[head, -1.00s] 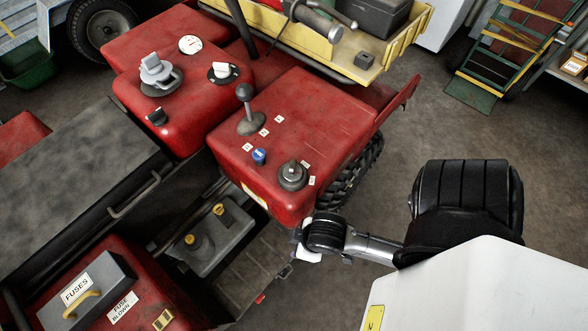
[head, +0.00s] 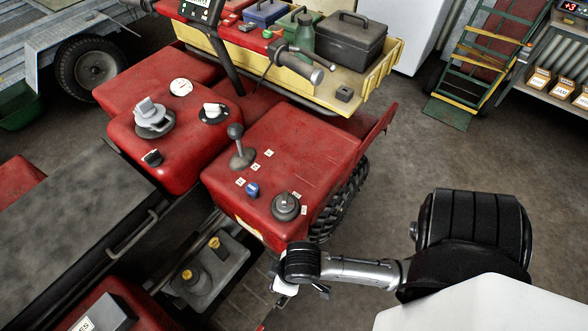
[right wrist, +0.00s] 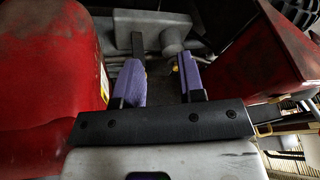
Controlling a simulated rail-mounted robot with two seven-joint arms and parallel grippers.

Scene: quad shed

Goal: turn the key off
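A round dark switch (head: 286,207) with a raised grey grip on top and small white labels beside it sits at the near right corner of the red panel (head: 300,160). It looks like the key switch, but its labels are too small to read. A blue knob (head: 252,190) is just left of it. My right gripper (head: 284,288) is in front of and below the switch, beside the red body and apart from the switch. In the right wrist view its two purple-padded fingers (right wrist: 161,80) are spread with nothing between them. My left gripper is not in view.
A gear lever (head: 240,150) rises behind the blue knob. A handlebar (head: 300,65) and a yellow rack (head: 370,85) with boxes are beyond. A grey battery box (head: 205,275) with yellow caps lies low at the left.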

